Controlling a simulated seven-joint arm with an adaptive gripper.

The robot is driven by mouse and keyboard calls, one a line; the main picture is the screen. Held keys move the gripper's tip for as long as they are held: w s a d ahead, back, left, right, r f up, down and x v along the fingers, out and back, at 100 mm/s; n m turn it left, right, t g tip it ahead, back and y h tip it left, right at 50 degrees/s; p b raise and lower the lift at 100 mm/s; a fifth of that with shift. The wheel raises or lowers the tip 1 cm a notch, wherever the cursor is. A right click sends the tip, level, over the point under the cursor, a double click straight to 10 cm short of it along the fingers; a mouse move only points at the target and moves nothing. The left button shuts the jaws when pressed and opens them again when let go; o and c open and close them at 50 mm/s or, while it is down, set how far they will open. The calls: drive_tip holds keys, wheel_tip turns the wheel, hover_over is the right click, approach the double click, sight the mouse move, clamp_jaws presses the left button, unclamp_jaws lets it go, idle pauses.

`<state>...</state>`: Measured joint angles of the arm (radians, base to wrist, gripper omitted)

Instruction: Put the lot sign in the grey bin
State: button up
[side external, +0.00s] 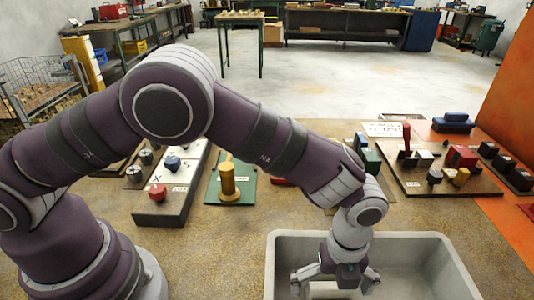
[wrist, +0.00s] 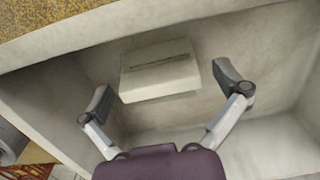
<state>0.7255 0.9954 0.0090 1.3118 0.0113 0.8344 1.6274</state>
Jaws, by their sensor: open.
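The grey bin (side external: 440,262) stands at the front of the table, and its pale inside fills much of the wrist view (wrist: 275,45). A white block-like piece, which appears to be the lot sign (wrist: 160,78), lies inside the bin on its floor. It has a raised ridge or slot along its top; no lettering is readable. My gripper (side external: 333,282) is inside the bin, pointing down, with its fingers spread. In the wrist view the open fingers (wrist: 166,86) stand on either side of the sign, apart from it. In the side view the sign is mostly hidden behind my gripper.
Behind the bin are a long panel with red and blue knobs (side external: 172,180), a green plate with a brass piece (side external: 228,180), and a brown board with several tools (side external: 440,180). An orange surface (side external: 505,100) is at right. The bin's walls surround my gripper.

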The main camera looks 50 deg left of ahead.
sight(333, 286)
wheel_tip(333, 286, up, 12)
drive_tip(key=a+r+n+t, duration=0.1)
drive_tip(key=a+r+n, duration=0.4)
drive_tip(key=a+n, duration=0.15)
drive_tip(key=s+a+r+n+t, duration=0.1)
drive_tip(key=s+a+n+t, duration=0.1)
drive_tip(key=s+a+n, duration=0.2)
drive_tip(key=s+a+r+n+t, duration=0.1)
drive_tip(key=s+a+n, duration=0.3)
drive_tip(key=a+n, duration=0.7)
drive_tip(key=n+t, duration=0.1)
drive_tip(key=n, duration=0.4)
drive_tip(key=shift+t, duration=0.3)
drive_tip(key=shift+n, duration=0.25)
